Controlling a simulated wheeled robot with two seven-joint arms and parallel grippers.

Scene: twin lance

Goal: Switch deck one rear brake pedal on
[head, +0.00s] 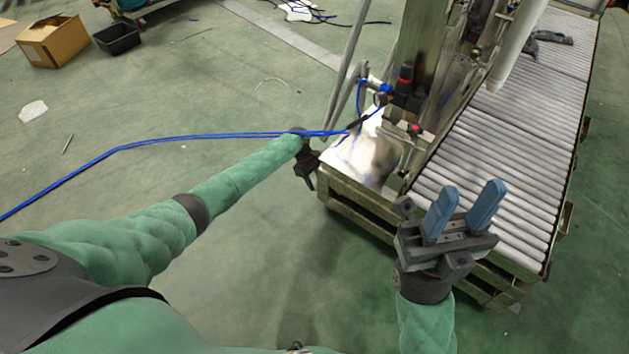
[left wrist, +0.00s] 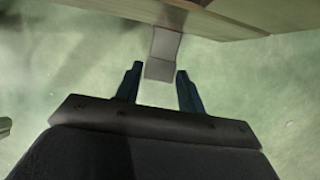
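A grey metal pedal (left wrist: 162,55) juts out from the frame's edge in the left wrist view, at top centre. I take it to be the brake pedal; no label is legible. My left gripper (left wrist: 159,72) is open, its two dark blue fingers apart on either side of the pedal's near end. I cannot tell whether they touch it. In the head view the left gripper (head: 309,182) is low beside the left end of the conveyor frame, and the pedal cannot be made out there. My right gripper (head: 464,210) is open and empty above the rollers' near end.
The roller conveyor (head: 535,115) fills the right side, with a metal machine column (head: 425,60) at its left. A blue hose (head: 200,136) crosses behind my left arm. A cardboard box (head: 52,42) and black bin (head: 117,38) stand far left. The green floor between is mostly clear.

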